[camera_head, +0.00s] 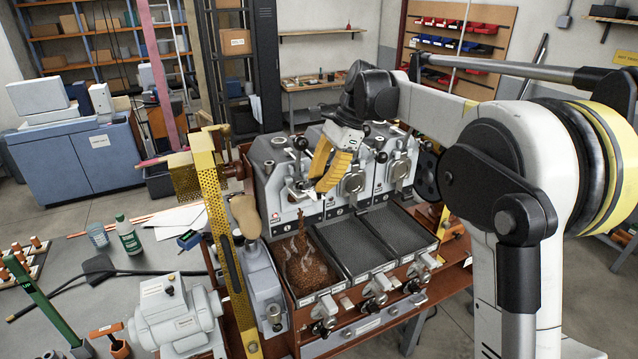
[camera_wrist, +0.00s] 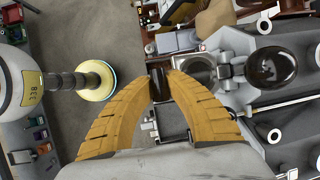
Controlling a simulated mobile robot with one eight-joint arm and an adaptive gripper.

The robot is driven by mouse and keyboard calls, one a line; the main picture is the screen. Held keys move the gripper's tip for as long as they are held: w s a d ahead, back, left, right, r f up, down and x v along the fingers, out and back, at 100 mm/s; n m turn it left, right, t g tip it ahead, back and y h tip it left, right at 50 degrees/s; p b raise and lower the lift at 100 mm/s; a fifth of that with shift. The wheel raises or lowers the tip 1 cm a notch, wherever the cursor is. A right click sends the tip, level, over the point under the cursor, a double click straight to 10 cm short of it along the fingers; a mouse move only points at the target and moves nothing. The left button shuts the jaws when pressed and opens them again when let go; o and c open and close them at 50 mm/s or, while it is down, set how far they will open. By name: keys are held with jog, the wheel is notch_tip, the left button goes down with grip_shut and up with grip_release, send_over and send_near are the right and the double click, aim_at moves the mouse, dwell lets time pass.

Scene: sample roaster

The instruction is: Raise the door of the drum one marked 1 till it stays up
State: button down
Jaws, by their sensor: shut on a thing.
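The roaster has three grey drum units in a row. The left drum (camera_head: 286,178) is probably the one marked 1, but I cannot read its number. My gripper (camera_head: 317,184) is at its front right side, fingers pointing down. In the wrist view my gripper (camera_wrist: 160,88) has its tips closed around a small dark piece (camera_wrist: 156,82), likely the door's handle. The door itself is mostly hidden by the fingers, so its height is unclear.
Roasted beans (camera_head: 308,268) with pale wisps lie in the left cooling tray. The middle tray (camera_head: 352,246) and right tray (camera_head: 398,230) look empty. A yellow perforated post (camera_head: 222,225) stands left of the roaster. A black knob (camera_wrist: 272,67) is right of my fingers in the wrist view.

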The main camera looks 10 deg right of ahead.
jog(key=c, duration=1.4)
grip_release()
jog(key=shift+s, duration=0.15)
jog(key=shift+o, duration=0.2)
jog(key=shift+d+r, duration=0.1)
jog(key=shift+r, duration=0.15)
jog(key=v, duration=1.1)
jog(key=shift+d+r, duration=0.15)
jog(key=shift+r, duration=0.1)
